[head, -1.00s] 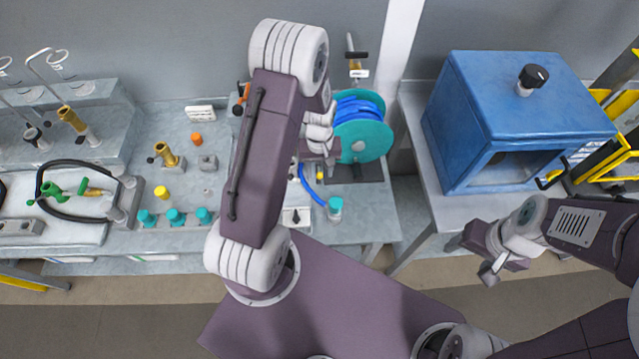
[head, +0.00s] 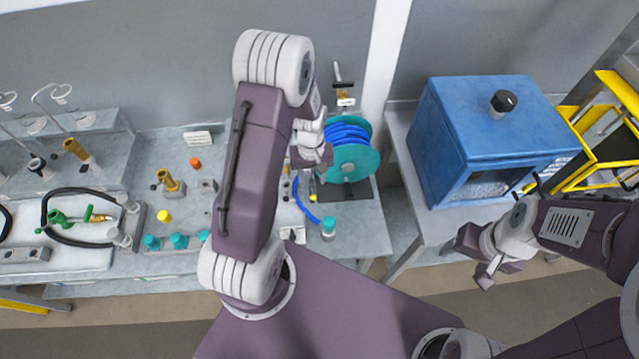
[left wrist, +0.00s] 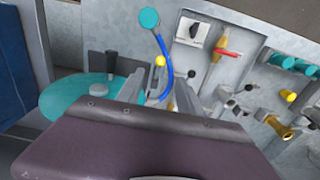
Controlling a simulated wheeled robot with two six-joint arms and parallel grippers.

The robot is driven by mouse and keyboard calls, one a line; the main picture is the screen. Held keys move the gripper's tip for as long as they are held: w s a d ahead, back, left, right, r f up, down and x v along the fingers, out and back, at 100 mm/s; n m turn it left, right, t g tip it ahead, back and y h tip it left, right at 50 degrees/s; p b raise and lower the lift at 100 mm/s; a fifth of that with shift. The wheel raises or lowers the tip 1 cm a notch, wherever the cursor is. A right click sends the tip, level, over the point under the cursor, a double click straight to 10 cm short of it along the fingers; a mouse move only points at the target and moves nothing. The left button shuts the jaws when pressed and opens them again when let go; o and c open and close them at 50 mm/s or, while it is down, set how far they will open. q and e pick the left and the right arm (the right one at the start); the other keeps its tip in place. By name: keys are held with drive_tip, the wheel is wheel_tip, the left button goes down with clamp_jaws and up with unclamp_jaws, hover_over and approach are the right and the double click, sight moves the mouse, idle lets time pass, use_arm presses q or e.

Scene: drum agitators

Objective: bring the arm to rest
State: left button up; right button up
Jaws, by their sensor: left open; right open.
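My left arm rises in the middle of the head view and bends down over the bench (head: 350,222). Its gripper (head: 303,178) hangs beside the teal reel of blue hose (head: 352,160), partly hidden by the arm. In the left wrist view the two fingers (left wrist: 158,94) are apart, with nothing seen between them but the bench and part of a blue hose (left wrist: 165,62) behind. My right gripper (head: 487,272) is open and empty, low in front of the blue box (head: 490,125).
Teal-capped parts (head: 179,241), a yellow cap (head: 164,216), an orange cap (head: 195,163) and brass fittings (head: 170,182) stand on the bench to the left. A black hose with a green nozzle (head: 58,217) lies further left. A yellow frame (head: 600,150) stands at the right.

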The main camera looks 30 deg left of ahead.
use_arm(q)
drive_tip(key=shift+f+b, duration=0.3)
drive_tip(key=shift+f, duration=0.05)
drive_tip(key=w+d+f+m+t+b, duration=0.1)
drive_tip(key=d+f+t+b, duration=0.2)
drive_tip(key=b, duration=0.9)
drive_tip(key=s+d+f+m+g+b, duration=0.1)
drive_tip(key=s+m+b, duration=0.1)
drive_tip(key=s, duration=0.3)
drive_tip(key=s+d+f+m+b, duration=0.2)
drive_tip(key=s+m+b, duration=0.1)
drive_tip(key=s, duration=0.3)
drive_tip(key=shift+s+d+f+g+b, duration=0.15)
drive_tip(key=shift+s+f+g+b, duration=0.15)
drive_tip(key=shift+g, duration=0.1)
drive_tip(key=shift+s, duration=0.1)
